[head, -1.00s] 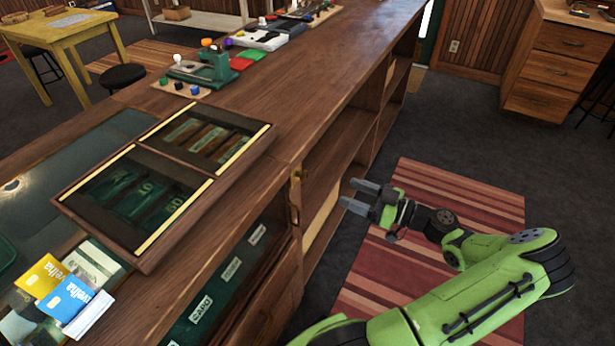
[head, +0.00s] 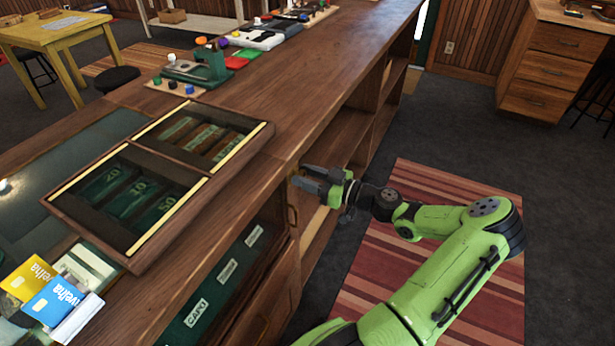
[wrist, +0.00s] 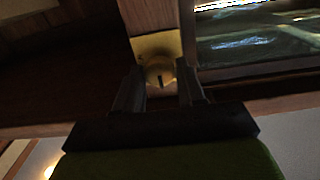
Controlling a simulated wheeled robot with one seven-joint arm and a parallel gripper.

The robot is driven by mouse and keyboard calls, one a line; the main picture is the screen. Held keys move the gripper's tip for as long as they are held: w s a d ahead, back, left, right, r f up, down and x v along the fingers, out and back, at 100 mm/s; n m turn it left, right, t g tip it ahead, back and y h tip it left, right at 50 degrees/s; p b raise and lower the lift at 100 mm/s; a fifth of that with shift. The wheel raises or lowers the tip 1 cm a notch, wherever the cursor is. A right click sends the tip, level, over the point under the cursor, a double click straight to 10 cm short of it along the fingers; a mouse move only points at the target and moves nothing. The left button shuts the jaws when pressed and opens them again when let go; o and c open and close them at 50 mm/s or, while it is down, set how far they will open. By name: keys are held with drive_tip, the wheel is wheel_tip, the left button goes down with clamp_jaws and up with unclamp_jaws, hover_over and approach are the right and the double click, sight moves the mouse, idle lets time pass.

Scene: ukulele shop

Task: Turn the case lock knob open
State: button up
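The case lock knob (wrist: 160,75) is a round brass knob with a dark slot, on a brass plate (wrist: 152,45) fixed to a wooden post. It shows in the wrist view, just beyond and between my fingertips. My gripper (wrist: 160,92) is open, with one dark finger on each side of the knob; I cannot tell whether either touches it. In the head view my gripper (head: 312,180) is at the counter's front, beside the end of the glass-fronted case (head: 225,270). The knob is hidden behind my gripper there.
The wooden counter (head: 310,95) carries a cash tray (head: 130,262) with bills and a card holder (head: 75,325). Open shelves (head: 345,140) lie beyond my gripper. A striped rug (head: 440,180) covers the floor to the right.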

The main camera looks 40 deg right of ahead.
drive_tip(key=c, duration=0.6)
drive_tip(key=shift+o, duration=0.2)
drive_tip(key=shift+m+p, duration=0.3)
drive_tip(key=shift+m, duration=0.2)
drive_tip(key=m+p, duration=0.3)
drive_tip(key=m, duration=0.2)
drive_tip(key=shift+d+r+m, duration=0.1)
drive_tip(key=shift+m, duration=0.2)
drive_tip(key=m+p, duration=0.2)
drive_tip(key=m, duration=0.4)
drive_tip(key=shift+p, duration=0.35)
drive_tip(key=m, duration=0.1)
drive_tip(key=m+p, duration=0.1)
drive_tip(key=m, duration=0.3)
drive_tip(key=shift+d+f+p, duration=0.1)
drive_tip(key=shift+f+p, duration=0.15)
drive_tip(key=shift+p, duration=0.1)
drive_tip(key=shift+m, duration=0.3)
drive_tip(key=o, duration=1)
